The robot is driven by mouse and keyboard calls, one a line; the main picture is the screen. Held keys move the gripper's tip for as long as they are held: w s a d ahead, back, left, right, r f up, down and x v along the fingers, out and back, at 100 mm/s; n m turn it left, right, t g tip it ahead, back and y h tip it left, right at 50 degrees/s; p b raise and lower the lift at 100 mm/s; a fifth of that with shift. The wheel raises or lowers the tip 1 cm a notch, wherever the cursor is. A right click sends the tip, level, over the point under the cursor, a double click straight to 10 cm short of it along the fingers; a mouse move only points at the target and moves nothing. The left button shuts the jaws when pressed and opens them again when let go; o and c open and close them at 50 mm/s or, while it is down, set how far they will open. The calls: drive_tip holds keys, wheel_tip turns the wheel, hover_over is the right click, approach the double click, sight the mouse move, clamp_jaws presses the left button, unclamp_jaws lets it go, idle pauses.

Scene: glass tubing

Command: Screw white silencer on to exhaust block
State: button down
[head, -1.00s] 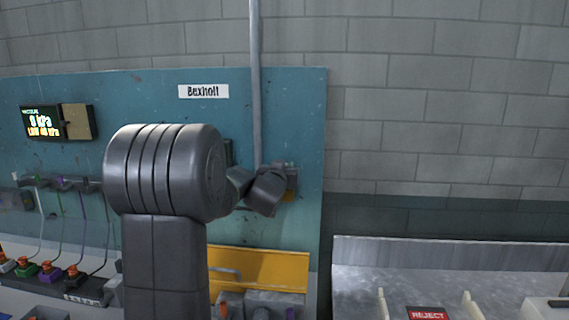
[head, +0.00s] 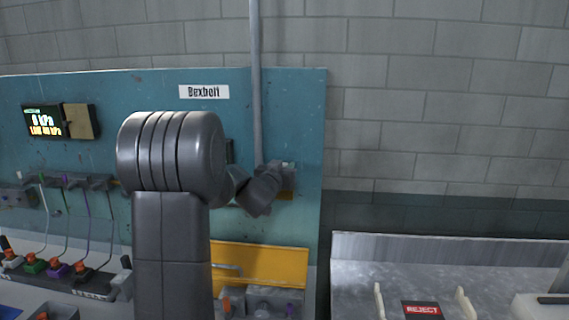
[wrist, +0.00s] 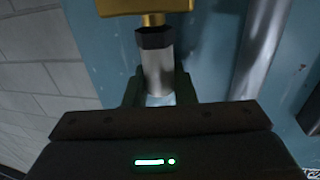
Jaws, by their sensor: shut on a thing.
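The white silencer (wrist: 158,72) is a pale cylinder with a dark hex collar (wrist: 154,38), seen in the wrist view. My gripper (wrist: 158,90) is shut on its body, with one dark finger on each side. The exhaust block (wrist: 140,5) is brass-coloured and sits at the top of the wrist view, partly out of frame. A brass stub (wrist: 153,20) from it meets the collar, in line with the silencer. I cannot tell how deep the thread engages. In the head view my wrist covers the silencer and most of the block.
A grey vertical pipe (head: 256,90) runs beside the work point; it also shows in the wrist view (wrist: 258,50). A yellow panel (head: 260,268) is below. A metal bench (head: 350,270) with a red REJECT label (head: 423,309) stands at right. Connectors and tubes are at left.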

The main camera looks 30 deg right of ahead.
drive_tip(key=shift+r, duration=0.1)
drive_tip(key=shift+m+g+h+p, duration=0.5)
drive_tip(key=shift+m+g+h, duration=0.5)
drive_tip(key=shift+g, duration=0.4)
drive_tip(key=shift+m+g, duration=0.4)
drive_tip(key=c, duration=1.5)
unclamp_jaws()
drive_tip(key=o, duration=0.3)
drive_tip(key=shift+s, duration=0.25)
drive_tip(key=shift+w, duration=0.15)
drive_tip(key=shift+c, duration=0.3)
